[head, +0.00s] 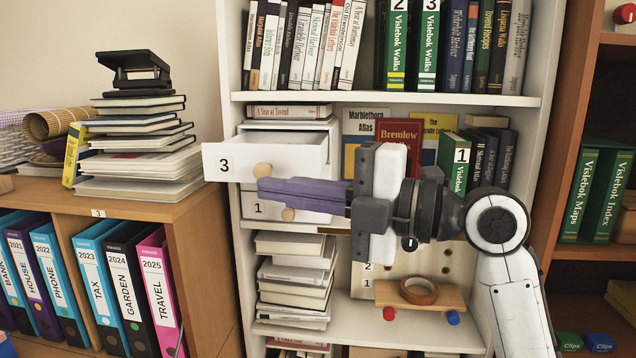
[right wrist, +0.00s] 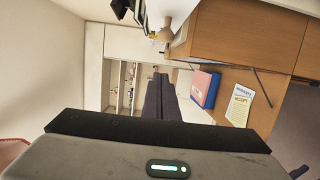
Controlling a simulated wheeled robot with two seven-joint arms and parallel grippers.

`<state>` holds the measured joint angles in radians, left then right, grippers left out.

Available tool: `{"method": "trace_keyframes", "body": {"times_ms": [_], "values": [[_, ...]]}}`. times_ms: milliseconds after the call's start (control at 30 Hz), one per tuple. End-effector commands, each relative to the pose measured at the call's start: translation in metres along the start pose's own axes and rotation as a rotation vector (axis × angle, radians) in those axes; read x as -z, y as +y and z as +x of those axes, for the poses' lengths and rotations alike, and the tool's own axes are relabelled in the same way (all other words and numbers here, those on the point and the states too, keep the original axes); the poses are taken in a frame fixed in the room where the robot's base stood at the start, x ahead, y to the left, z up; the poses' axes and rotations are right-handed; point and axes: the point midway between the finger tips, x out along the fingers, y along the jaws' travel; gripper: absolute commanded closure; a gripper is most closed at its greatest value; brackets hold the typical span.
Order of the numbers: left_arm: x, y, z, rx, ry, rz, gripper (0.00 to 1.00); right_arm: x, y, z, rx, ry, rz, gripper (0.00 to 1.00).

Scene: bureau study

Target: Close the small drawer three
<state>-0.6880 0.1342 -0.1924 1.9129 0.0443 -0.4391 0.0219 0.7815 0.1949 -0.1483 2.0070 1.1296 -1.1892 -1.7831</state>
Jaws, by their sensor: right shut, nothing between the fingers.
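The small drawer three (head: 230,163) is a white drawer marked 3 with a round wooden knob (head: 262,170). In the head view it stands pulled out of the white shelf unit, left of the middle. Below it is a drawer marked 1 (head: 258,208) with its own wooden knob. My right gripper (head: 262,190) reaches in from the right with its purple fingers shut and empty. In the picture its tips lie just below the knob of drawer three; I cannot tell whether they touch. The right wrist view shows the shut fingers (right wrist: 160,98) too. My left gripper is not in view.
Stacked books (head: 140,150) stand on the wooden cabinet (head: 150,208) at the left, close to the drawer front. Books fill the shelf above (head: 390,98) and behind my right gripper.

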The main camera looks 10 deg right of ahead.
Motion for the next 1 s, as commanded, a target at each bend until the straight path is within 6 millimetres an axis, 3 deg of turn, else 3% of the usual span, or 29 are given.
{"method": "trace_keyframes", "body": {"times_ms": [133, 400, 1000], "values": [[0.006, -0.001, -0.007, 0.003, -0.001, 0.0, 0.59, -0.005, 0.003, 0.027, 0.0, -0.001, 0.004, 1.0], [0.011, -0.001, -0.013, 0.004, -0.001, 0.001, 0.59, -0.036, 0.001, 0.033, 0.0, -0.001, 0.002, 1.0], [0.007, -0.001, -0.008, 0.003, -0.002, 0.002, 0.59, -0.046, -0.002, 0.031, 0.001, -0.006, -0.001, 1.0]]}}
